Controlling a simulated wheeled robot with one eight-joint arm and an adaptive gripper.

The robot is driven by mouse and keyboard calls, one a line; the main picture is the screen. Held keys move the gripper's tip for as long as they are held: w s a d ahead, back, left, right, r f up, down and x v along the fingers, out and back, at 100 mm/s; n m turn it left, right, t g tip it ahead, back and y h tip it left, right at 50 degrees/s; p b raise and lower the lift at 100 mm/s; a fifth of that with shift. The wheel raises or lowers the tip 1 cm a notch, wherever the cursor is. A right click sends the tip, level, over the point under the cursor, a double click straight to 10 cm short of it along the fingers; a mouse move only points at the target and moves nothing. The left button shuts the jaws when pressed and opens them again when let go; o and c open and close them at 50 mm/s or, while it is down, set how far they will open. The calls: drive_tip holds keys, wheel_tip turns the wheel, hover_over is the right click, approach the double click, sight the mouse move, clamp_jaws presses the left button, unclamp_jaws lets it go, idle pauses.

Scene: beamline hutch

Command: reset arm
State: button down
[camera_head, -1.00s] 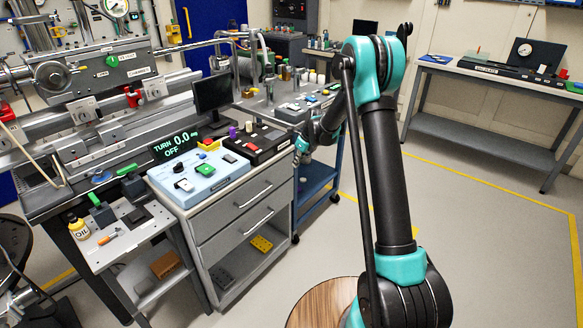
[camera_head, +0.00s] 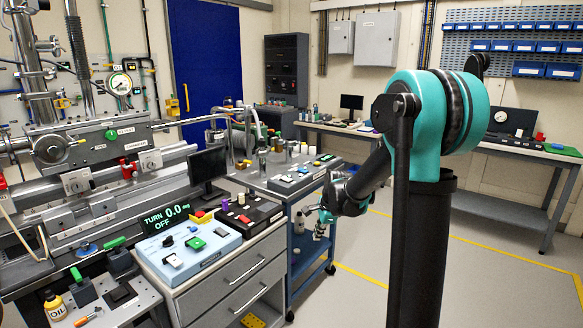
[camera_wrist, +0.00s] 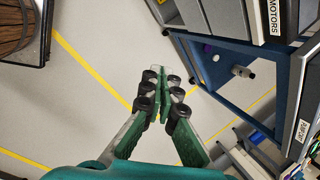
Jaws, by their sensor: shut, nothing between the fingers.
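My arm rises at the right of the head view and bends left at a teal joint. My gripper (camera_head: 322,224) hangs at its end, in front of the blue cart (camera_head: 305,250) and pointing down. In the wrist view my gripper (camera_wrist: 160,74) shows its fingers together with nothing between them. The grey floor (camera_wrist: 100,45) with a yellow line lies below the fingertips. The gripper is clear of the cart, which shows at the right of the wrist view.
The drawer cabinet (camera_head: 228,290) with a light blue control box (camera_head: 190,246) stands left of my gripper. A round wooden top (camera_wrist: 15,25) is at the wrist view's upper left. Benches line the back wall. Open floor (camera_head: 480,280) lies to the right.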

drive_tip(key=s+d+f+n, duration=0.1)
drive_tip(key=s+d+n, duration=0.2)
drive_tip(key=s, duration=0.6)
drive_tip(key=s+d+f+n+h, duration=0.1)
drive_tip(key=s+d+n, duration=0.2)
drive_tip(key=s+n, duration=0.5)
drive_tip(key=s+d+f+n+h, duration=0.1)
drive_tip(key=s+n, duration=0.4)
drive_tip(key=s, duration=0.5)
drive_tip(key=d+f, duration=0.1)
drive_tip(key=d, duration=0.1)
drive_tip(key=shift+s+d+t, duration=0.2)
drive_tip(key=shift+d+t, duration=0.2)
